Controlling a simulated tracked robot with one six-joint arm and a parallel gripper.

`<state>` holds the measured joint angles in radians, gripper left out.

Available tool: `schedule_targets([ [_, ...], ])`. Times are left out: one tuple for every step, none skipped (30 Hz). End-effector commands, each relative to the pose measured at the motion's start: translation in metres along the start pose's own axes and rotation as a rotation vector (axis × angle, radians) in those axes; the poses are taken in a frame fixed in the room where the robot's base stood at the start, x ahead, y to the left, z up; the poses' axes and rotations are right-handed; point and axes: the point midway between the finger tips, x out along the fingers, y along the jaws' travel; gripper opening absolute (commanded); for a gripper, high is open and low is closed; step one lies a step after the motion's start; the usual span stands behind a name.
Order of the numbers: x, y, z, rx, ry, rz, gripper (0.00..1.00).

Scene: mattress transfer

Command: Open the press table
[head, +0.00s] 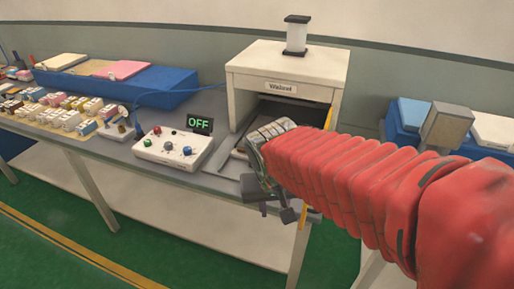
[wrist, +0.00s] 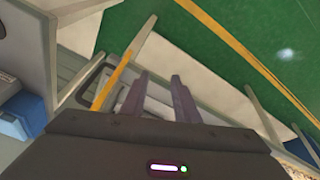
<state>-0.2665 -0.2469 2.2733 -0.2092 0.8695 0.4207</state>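The press (head: 285,63) is a white box with a dark front opening and a label too small to read surely. A grey frame-like part (head: 236,164), seemingly the press table, shows low at its front, partly hidden by my arm. A grey frame (wrist: 92,84) also shows in the wrist view beyond my fingers. My gripper (head: 270,200) is in front of the press, near the bench's front edge. In the wrist view my gripper (wrist: 160,92) has its two fingers apart with nothing seen between them. Contact with the press table cannot be told.
A control box (head: 173,149) with coloured buttons and a display (head: 199,124) reading OFF stands left of the press. Blue trays (head: 150,88) and many small blocks (head: 62,112) fill the bench's left. A yellow bar (wrist: 117,75) runs close to my fingers. Green floor (head: 150,245) lies in front.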

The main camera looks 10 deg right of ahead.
Motion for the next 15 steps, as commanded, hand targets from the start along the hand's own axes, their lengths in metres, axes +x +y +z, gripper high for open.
schedule_targets([
  [-0.005, 0.005, 0.007, -0.016, 0.003, -0.010, 0.28],
  [-0.007, 0.008, 0.011, -0.028, 0.006, -0.017, 0.28],
  [-0.011, 0.012, 0.017, -0.043, 0.010, -0.027, 0.28],
  [-0.014, 0.015, 0.021, -0.055, 0.013, -0.034, 0.28],
  [-0.017, 0.018, 0.026, -0.064, 0.018, -0.041, 0.28],
  [-0.021, 0.022, 0.032, -0.074, 0.024, -0.050, 0.28],
  [-0.025, 0.025, 0.036, -0.080, 0.032, -0.056, 0.28],
  [-0.027, 0.028, 0.040, -0.084, 0.037, -0.062, 0.28],
  [-0.031, 0.031, 0.045, -0.090, 0.047, -0.069, 0.28],
  [-0.034, 0.034, 0.048, -0.091, 0.056, -0.073, 0.28],
  [-0.037, 0.037, 0.052, -0.092, 0.065, -0.078, 0.28],
  [-0.041, 0.041, 0.056, -0.092, 0.077, -0.083, 0.28],
  [-0.043, 0.044, 0.059, -0.090, 0.087, -0.086, 0.28],
  [-0.046, 0.046, 0.062, -0.087, 0.097, -0.089, 0.28],
  [-0.050, 0.050, 0.066, -0.081, 0.112, -0.092, 0.28],
])
